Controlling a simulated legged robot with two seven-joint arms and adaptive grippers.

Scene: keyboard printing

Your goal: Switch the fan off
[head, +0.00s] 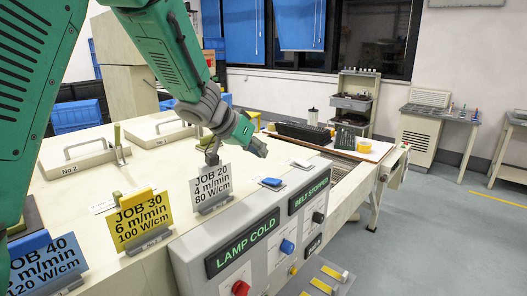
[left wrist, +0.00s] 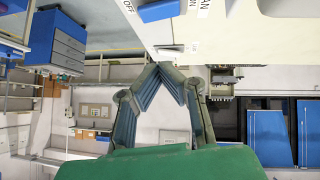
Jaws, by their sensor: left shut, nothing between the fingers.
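My left gripper (head: 258,149) is shut and empty, held above the cream machine top behind the control panel. In the left wrist view its fingertips (left wrist: 163,66) meet at the middle. A blue switch (left wrist: 160,10) shows at the top edge of that view, cut off, beside labels where "AN" and "OFF" can be read; the fingertips are apart from it.
The control panel (head: 207,280) reads "LAMP COLD" and "BELT STOPPED" and bears a red button (head: 240,288) and a blue knob (head: 287,246). A white switch (head: 300,163) sits farther back.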

